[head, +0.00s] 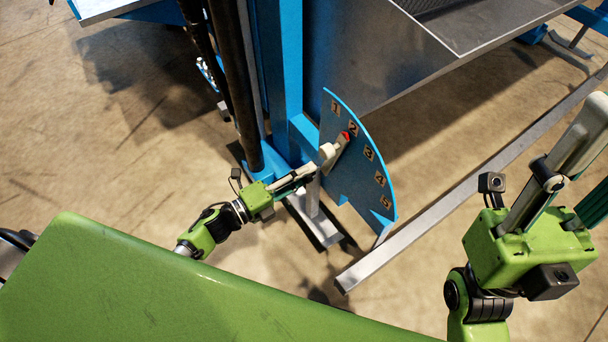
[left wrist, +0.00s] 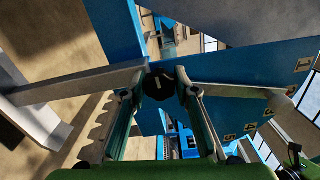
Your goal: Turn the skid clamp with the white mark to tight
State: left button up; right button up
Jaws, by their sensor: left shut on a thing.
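In the head view my left gripper (head: 305,173) reaches in beside the blue post, and the knob is hidden there. A pale pointer (head: 332,151) with a red tip lies on a blue scale plate (head: 361,200) numbered 1 to 5, its tip close to 2. My right gripper (head: 578,150) is at the right edge, away from the machine; its jaw state is unclear.
A blue post (head: 289,65) and dark upright bars (head: 238,80) stand close to my left gripper. A grey metal rail (head: 440,203) runs low across the floor. A large grey panel (head: 400,50) hangs above the scale. Floor between rail and right arm looks clear.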

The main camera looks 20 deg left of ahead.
dwell(0.6)
pick_arm(q)
jog(key=o, duration=1.1)
jog(key=v, duration=1.2)
